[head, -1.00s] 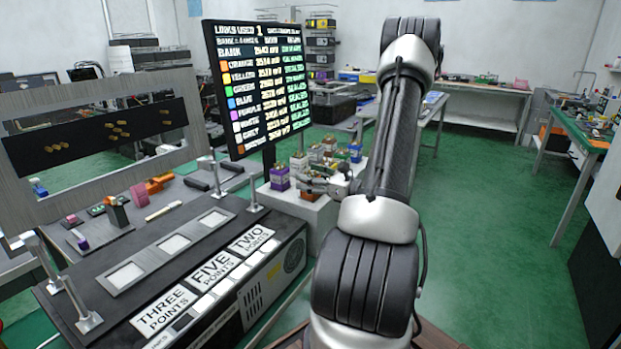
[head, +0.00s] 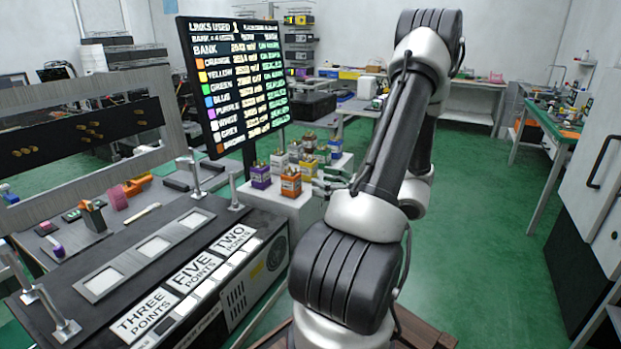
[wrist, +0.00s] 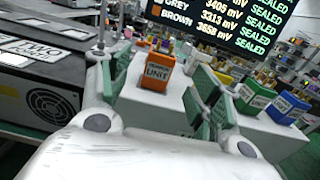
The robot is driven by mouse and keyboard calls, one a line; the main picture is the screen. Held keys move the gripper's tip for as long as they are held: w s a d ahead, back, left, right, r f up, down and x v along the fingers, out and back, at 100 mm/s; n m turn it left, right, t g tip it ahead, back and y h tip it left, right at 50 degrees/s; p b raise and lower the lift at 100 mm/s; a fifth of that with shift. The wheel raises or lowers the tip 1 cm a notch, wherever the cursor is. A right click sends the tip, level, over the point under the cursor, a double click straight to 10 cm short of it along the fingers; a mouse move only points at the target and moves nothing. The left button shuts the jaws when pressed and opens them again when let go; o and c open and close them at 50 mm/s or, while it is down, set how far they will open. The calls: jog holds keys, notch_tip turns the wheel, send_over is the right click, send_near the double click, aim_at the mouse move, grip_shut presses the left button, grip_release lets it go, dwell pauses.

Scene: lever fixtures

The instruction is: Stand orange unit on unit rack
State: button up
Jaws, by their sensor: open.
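The orange unit (head: 291,184) stands upright on the white stand (head: 300,212), near its front edge, to the right of the purple unit (head: 261,177). My gripper (head: 328,184) is beside it on the right, at about its height. In the wrist view the orange unit (wrist: 157,72) shows its "UNIT" label and stands ahead, between the two spread green-padded fingers (wrist: 155,88). The gripper is open and empty; I see no clear contact. No part is clearly marked as the unit rack.
Several other coloured units stand behind on the stand; a green unit (wrist: 250,95) and a blue unit (wrist: 287,107) show at the right in the wrist view. The scoreboard (head: 235,85) rises behind. The points bench (head: 150,262) with metal posts is at the left.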

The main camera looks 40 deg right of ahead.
jog(key=a+r+n+g+y, duration=0.2)
jog(key=a+n+g, duration=0.2)
jog(key=a, duration=0.3)
jog(key=a+r+n+g+y, duration=0.3)
jog(key=a+n, duration=0.1)
jog(key=a, duration=0.2)
jog(key=s+a+r+n+g+h, duration=0.2)
jog(key=s+a+r+n+g, duration=0.1)
jog(key=s+a+n+g, duration=0.6)
notch_tip(320, 180, up, 7)
jog(key=s+n+t+h, duration=0.2)
jog(key=n+h, duration=0.7)
jog(key=n, duration=0.5)
jog(key=shift+s+d+n+t, duration=0.15)
jog(key=shift+n+t, duration=0.25)
jog(key=shift+t, duration=0.3)
jog(key=shift+r, duration=0.1)
